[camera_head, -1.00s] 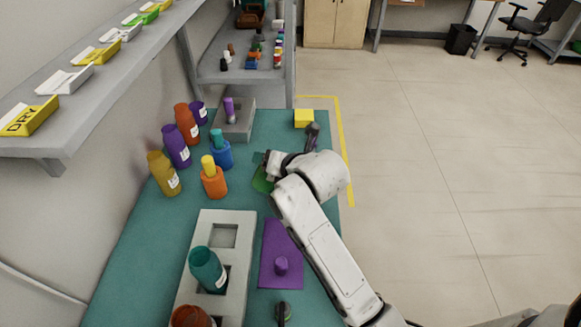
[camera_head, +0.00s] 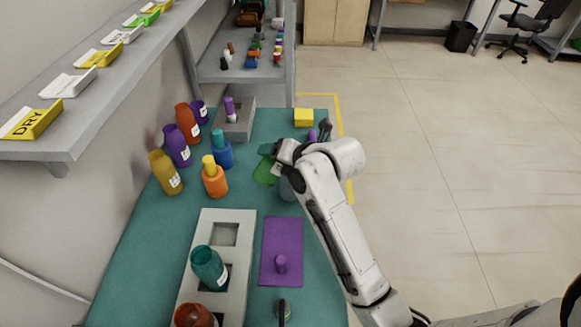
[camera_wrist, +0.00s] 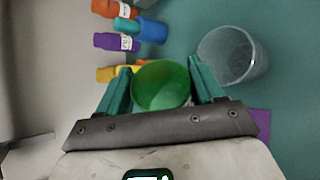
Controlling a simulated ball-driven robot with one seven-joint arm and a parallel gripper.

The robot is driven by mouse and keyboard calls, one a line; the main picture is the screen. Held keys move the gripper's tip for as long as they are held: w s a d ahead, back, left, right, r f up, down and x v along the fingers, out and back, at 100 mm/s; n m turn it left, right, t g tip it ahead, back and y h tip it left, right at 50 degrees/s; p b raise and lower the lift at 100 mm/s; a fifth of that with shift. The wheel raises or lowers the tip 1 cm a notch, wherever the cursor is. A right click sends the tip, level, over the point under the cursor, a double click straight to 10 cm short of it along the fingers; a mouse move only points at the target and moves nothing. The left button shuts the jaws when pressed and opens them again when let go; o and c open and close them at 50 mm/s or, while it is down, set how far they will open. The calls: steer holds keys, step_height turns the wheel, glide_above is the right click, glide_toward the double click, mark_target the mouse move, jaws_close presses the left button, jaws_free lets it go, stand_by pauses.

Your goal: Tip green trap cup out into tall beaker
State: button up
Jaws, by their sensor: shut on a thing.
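The green trap cup (camera_wrist: 161,85) is between the two teal fingers of my gripper (camera_wrist: 160,68) in the wrist view. The gripper is shut on it. The tall beaker (camera_wrist: 232,55), clear and empty-looking, stands to the right of the cup and apart from it in the wrist view. In the head view the beaker (camera_head: 287,188) is mostly hidden behind my arm. Green also shows just left of my wrist there, but the cup's tilt is hard to tell.
A blue bottle (camera_wrist: 152,31) and a purple bottle (camera_wrist: 117,42) are beyond the cup in the wrist view. A grey rack (camera_head: 237,235) and a purple plate (camera_head: 270,235) lie nearer on the teal bench. A yellow block (camera_head: 304,117) sits at the far end.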

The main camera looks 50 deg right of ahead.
steer(key=shift+d+r+m+y+p, duration=0.3)
steer(key=shift+m+y+p, duration=0.4)
steer(key=shift+y+p, duration=0.2)
stand_by(0.9)
steer(key=shift+s+d+f+m+t+y, duration=0.15)
steer(key=shift+f+m+t+y, duration=0.15)
steer(key=shift+f+m+y, duration=0.3)
stand_by(0.6)
steer(key=shift+d+m+y+b, duration=0.4)
steer(key=shift+d+y+b, duration=0.1)
steer(key=shift+d, duration=0.15)
stand_by(0.5)
steer(key=shift+s+d+m+t+y+b, duration=0.1)
steer(key=shift+d+m+t+y+b, duration=0.25)
steer(key=shift+m+y+b, duration=0.55)
steer(key=shift+d+m+t+y+b, duration=0.25)
steer(key=shift+m+t+y+b, duration=0.25)
steer(key=shift+b, duration=0.75)
stand_by(1.8)
